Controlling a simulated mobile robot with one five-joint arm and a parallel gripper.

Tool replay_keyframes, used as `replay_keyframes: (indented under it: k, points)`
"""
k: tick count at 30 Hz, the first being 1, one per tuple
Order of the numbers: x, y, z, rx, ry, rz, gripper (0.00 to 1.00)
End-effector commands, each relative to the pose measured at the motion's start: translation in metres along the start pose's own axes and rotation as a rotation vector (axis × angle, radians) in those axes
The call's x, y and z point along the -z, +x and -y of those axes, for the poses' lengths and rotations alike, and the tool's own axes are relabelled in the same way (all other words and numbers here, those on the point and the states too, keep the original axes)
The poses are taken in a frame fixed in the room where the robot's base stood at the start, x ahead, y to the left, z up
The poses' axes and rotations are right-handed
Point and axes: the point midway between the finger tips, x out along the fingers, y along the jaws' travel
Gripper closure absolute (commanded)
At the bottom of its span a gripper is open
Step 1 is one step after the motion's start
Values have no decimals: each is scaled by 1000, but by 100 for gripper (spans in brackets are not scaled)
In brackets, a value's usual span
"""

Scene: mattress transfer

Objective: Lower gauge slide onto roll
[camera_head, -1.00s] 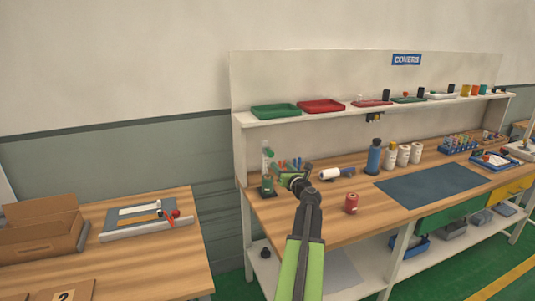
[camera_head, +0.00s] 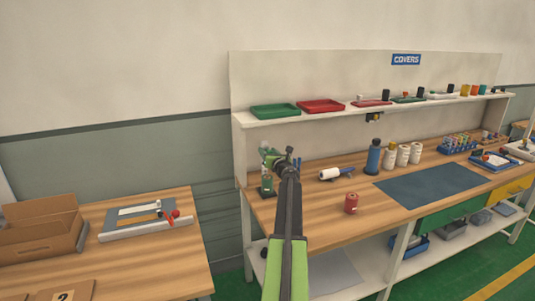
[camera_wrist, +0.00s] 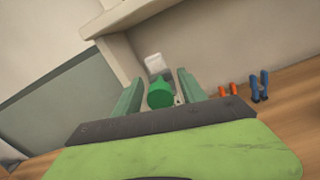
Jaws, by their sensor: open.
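The gauge stands at the left end of the bench in the head view, with a green part (camera_head: 267,184) low on it and a pale upper part; my arm partly covers it. In the wrist view a round green knob-like part (camera_wrist: 161,95) shows, with a pale block (camera_wrist: 155,64) behind it. I take these as the gauge's slide and upright, but cannot be sure. My gripper (camera_wrist: 158,84) is open, with its green fingers on either side of the green part; contact cannot be told. It also shows in the head view (camera_head: 287,153). I cannot make out a roll under the slide.
A blue bottle (camera_head: 374,157) stands further right. Orange and blue handles (camera_wrist: 259,86) stand right of my gripper. The shelf (camera_head: 325,115) overhangs the bench.

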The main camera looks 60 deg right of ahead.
Motion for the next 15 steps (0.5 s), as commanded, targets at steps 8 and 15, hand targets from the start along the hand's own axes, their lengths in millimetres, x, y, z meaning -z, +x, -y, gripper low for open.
replay_keyframes:
  k: [8,15]
  points:
    - [0,0,-1,-1,0,0,83]
    - [0,0,-2,-3,0,0,100]
